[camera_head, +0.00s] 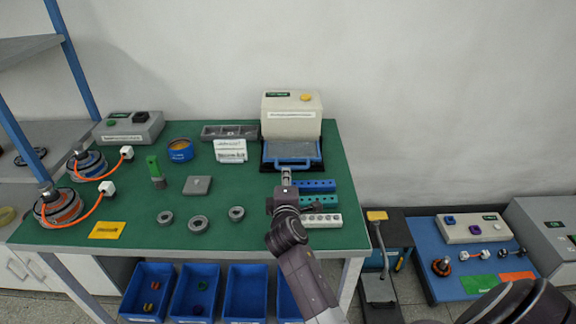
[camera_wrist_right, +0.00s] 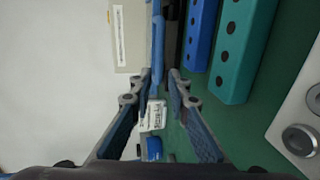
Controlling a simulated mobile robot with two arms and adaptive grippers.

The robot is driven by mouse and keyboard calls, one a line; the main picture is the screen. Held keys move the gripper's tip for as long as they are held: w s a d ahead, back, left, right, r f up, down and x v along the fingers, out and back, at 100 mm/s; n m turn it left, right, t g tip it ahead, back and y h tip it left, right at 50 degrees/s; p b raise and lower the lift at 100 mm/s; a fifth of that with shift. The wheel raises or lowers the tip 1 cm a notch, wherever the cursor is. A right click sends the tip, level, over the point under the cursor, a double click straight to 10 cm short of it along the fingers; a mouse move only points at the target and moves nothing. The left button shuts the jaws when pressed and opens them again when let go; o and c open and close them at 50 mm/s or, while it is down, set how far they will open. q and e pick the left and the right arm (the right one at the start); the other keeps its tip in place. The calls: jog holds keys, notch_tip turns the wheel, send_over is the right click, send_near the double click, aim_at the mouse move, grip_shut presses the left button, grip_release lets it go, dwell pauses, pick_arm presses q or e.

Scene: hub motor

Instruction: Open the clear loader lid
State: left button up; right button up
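The loader (camera_head: 291,115) is a cream box at the back of the green table. Its lid (camera_head: 291,151) has a blue frame around a greyish clear pane and lies low in front of the box, looking shut. A blue handle (camera_head: 290,164) sticks out at the lid's front edge. My right gripper (camera_head: 287,176) is right at this handle. In the right wrist view its fingers (camera_wrist_right: 161,78) stand apart on either side of a blue bar (camera_wrist_right: 157,48), with a gap visible; contact is unclear. My left gripper is not in view.
Blue and teal hole blocks (camera_head: 315,187) and a white block (camera_head: 322,221) lie just right of my right gripper. A white label box (camera_head: 230,151) and grey tray (camera_head: 229,132) stand left of the loader. Grey rings (camera_head: 197,224) lie in front. Blue bins (camera_head: 246,292) stand below.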

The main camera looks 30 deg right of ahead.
aim_at(292, 155)
jog(key=shift+x, duration=3.5)
jog(key=shift+r, duration=0.1)
grip_shut()
